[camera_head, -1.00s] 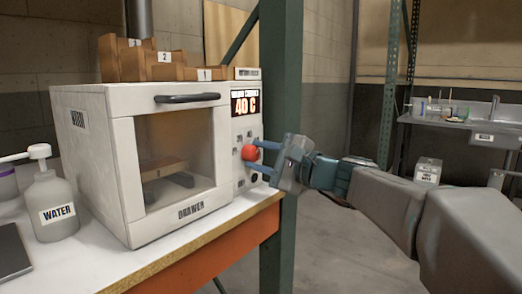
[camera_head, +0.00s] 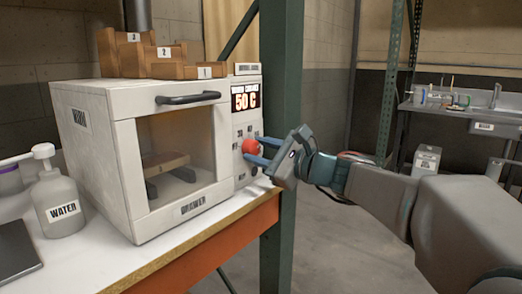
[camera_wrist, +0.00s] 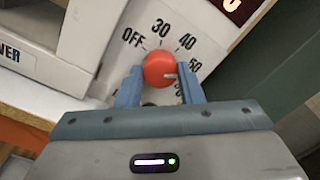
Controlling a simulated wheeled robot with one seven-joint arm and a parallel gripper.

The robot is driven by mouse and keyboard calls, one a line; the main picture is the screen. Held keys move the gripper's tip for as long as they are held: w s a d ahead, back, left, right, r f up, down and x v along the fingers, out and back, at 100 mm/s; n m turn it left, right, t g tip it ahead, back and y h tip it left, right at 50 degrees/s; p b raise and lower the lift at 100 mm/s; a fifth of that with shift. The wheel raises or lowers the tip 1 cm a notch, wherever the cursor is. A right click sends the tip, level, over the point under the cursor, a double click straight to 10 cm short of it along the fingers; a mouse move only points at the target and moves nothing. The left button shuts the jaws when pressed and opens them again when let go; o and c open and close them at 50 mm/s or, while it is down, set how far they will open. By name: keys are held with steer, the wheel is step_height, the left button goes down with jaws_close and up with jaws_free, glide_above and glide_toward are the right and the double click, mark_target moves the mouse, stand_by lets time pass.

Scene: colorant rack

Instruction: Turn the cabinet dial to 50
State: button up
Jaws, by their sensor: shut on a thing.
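The white cabinet (camera_head: 125,215) stands on the bench, with a closed window door in front. Its display (camera_head: 246,99) reads 50 C in orange. The red dial (camera_head: 249,146) sits on the panel right of the door. In the wrist view the dial (camera_wrist: 158,69) has a pale pointer mark on its right side, toward the 50 label; OFF, 30 and 40 also show around it. My gripper (camera_head: 262,152) reaches in from the right. In the wrist view its blue fingers (camera_wrist: 160,87) are on both sides of the dial, shut on it.
A green post (camera_head: 282,120) rises just right of the cabinet, close to my gripper. A WATER bottle (camera_head: 58,205) stands on the bench (camera_head: 150,262) at left. Numbered wooden steps (camera_head: 157,58) sit on the cabinet. A sink counter is at the back right.

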steer(key=o, duration=1)
steer(key=shift+c, duration=0.2)
steer(key=p+v, duration=0.2)
steer(key=v, duration=1.2)
